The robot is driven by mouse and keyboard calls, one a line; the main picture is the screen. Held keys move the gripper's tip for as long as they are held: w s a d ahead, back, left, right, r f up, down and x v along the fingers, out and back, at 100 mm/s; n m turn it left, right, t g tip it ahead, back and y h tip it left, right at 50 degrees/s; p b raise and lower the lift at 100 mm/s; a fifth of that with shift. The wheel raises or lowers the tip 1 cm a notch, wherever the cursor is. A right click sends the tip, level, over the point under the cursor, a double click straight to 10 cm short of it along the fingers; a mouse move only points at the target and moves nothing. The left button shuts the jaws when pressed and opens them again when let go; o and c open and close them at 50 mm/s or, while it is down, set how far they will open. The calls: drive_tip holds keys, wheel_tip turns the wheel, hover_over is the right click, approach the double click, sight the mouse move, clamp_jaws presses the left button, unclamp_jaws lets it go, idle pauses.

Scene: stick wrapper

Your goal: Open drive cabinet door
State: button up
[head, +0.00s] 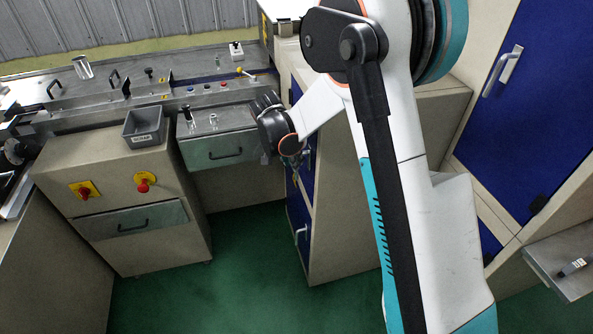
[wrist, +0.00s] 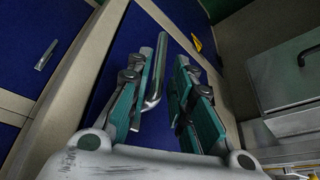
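A cabinet with blue doors stands in the middle of the head view. Its upper blue door (head: 310,177) is largely hidden behind my gripper (head: 293,163). In the wrist view, a bent metal bar handle (wrist: 157,75) stands out from a blue door (wrist: 118,50). My gripper (wrist: 171,58) is open, and the handle shows between its two teal-padded fingers, closer to the left one. Whether a finger touches it I cannot tell. The door looks closed. Which door is the drive cabinet's is not marked.
A lower blue door with a handle (head: 300,234) is below. A large blue door (head: 530,100) is at the right. A machine bench with a grey bin (head: 143,127) and red knobs stands at the left. The green floor (head: 240,270) in front is clear.

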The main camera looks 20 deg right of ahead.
sight(297, 179)
drive_tip(key=b+x, duration=0.1)
drive_tip(key=x, duration=0.4)
drive_tip(key=shift+d+f, duration=0.15)
drive_tip(key=shift+f, duration=0.15)
drive_tip(key=shift+c, duration=0.3)
clamp_jaws()
